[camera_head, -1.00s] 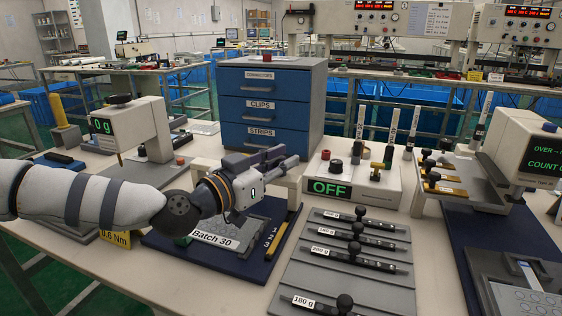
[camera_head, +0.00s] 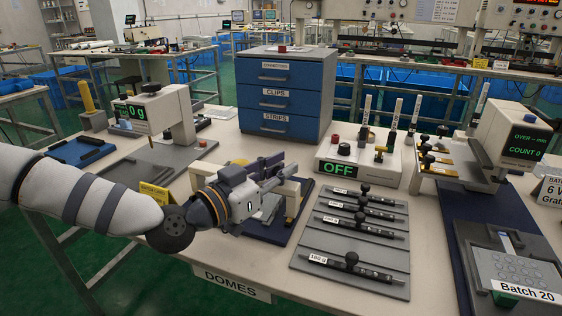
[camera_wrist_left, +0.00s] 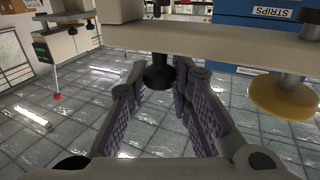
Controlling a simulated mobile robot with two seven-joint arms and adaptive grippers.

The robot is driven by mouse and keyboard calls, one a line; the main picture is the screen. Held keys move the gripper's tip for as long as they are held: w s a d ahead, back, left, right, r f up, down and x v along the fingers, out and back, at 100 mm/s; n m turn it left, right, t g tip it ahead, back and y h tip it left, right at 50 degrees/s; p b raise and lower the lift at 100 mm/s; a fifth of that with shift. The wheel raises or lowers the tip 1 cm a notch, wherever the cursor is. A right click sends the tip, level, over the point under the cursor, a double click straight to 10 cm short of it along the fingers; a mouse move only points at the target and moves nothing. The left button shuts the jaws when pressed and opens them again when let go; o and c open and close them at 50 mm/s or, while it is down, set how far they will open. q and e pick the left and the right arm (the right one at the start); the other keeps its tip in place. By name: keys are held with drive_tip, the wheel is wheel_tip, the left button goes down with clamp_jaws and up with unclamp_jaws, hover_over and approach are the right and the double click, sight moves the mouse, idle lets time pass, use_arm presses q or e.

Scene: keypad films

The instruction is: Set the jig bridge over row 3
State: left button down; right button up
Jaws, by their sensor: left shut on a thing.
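My left gripper (camera_head: 280,172) is over the dark blue mat (camera_head: 262,232) at the near middle of the bench. In the left wrist view its purple-padded fingers (camera_wrist_left: 160,85) are shut on the black knob (camera_wrist_left: 158,75) under a cream beam (camera_wrist_left: 225,44), the jig bridge. A brass disc (camera_wrist_left: 285,97) hangs from the beam at right. In the head view a cream part of the bridge (camera_head: 305,187) shows beside the fingers. The gripper hides most of the bridge and the keypad on the mat, so I cannot tell the row or whether the legs touch down. My right gripper is out of view.
A grey rack (camera_head: 350,272) with several knobbed bars lies right of the mat. The blue drawer cabinet (camera_head: 284,95) and the OFF control box (camera_head: 365,158) stand behind. A scale (camera_head: 160,118) stands at left. A Batch 20 keypad (camera_head: 512,266) lies at far right.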

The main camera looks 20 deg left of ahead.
use_arm(q)
drive_tip(key=c, duration=1.5)
unclamp_jaws()
drive_tip(key=shift+o, duration=0.2)
drive_tip(key=v, duration=1.2)
